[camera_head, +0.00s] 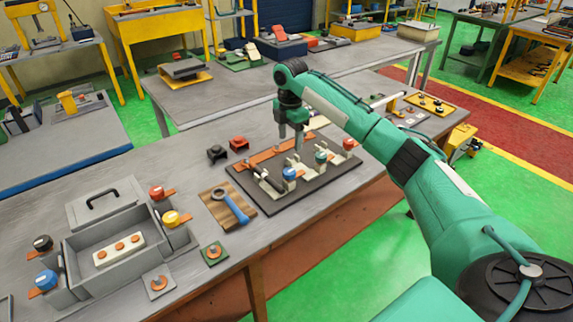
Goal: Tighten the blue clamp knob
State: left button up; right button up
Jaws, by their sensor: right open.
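A blue knob (289,173) stands on the dark fixture board (252,194) near its front edge, in a row with a green knob (321,157) and a red knob (348,143). My right gripper (291,143) is at the board's back half, behind the blue knob and apart from it, fingers pointing down. It is open with nothing visible between its fingers. Another blue knob (47,280) is on a block at the far left of the bench. My left gripper is out of view.
A blue-handled wrench (236,207) lies on a wooden block left of the board. A grey box (82,240) with knobs around it stands at the left. Small black (217,153) and red (239,143) parts lie behind the board. My right arm crosses the bench's right part.

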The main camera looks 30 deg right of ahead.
aim_at(289, 171)
notch_tip(289, 171, down, 6)
jog(key=shift+w+r+p, duration=0.1)
jog(key=shift+r+p, duration=0.05)
jog(key=shift+p, duration=0.5)
notch_tip(289, 171, down, 5)
jog(key=shift+f+p, duration=0.2)
jog(key=shift+p, duration=0.3)
jog(key=shift+f, duration=0.6)
jog(key=c, duration=1)
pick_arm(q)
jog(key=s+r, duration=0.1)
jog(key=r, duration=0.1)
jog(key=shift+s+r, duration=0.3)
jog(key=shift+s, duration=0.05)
pick_arm(e)
jog(key=shift+o, duration=0.2)
